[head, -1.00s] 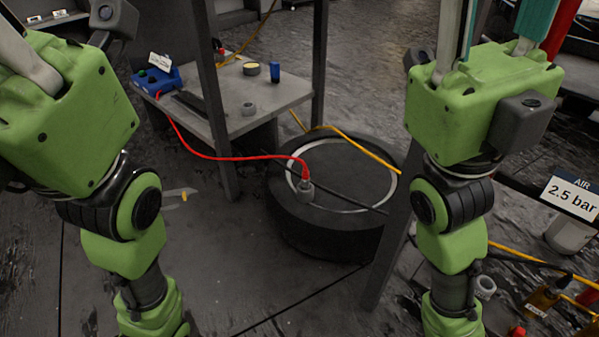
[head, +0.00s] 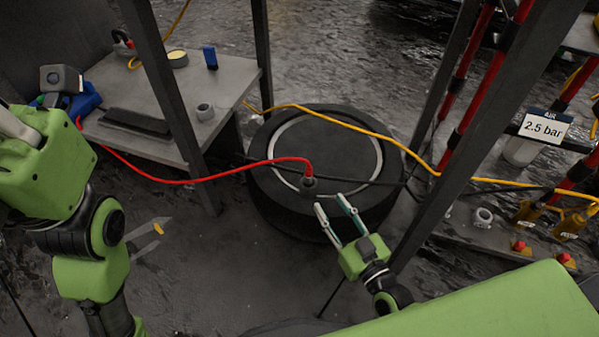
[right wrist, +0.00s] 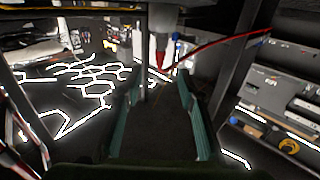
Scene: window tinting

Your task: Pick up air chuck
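The air chuck (head: 309,183) is a small grey fitting on the end of a red hose (head: 210,177). It stands on top of the black tire (head: 268,203), near the front of the light ring. My right gripper (head: 328,203) is open and empty, with its teal fingers just in front of and right of the chuck, pointing at it. In the right wrist view, a grey fitting with a red end (right wrist: 160,50) shows beyond the spread fingers (right wrist: 158,95). My left gripper (head: 158,230) is partly hidden behind its arm, with a small yellow spot by its fingers.
A grey table (head: 232,82) with dark posts stands left of the tire. A yellow hose (head: 345,122) and a dark bar pass across the tire. A slanted dark post (head: 440,180) stands close on the right, near a "2.5 bar" sign (head: 544,127).

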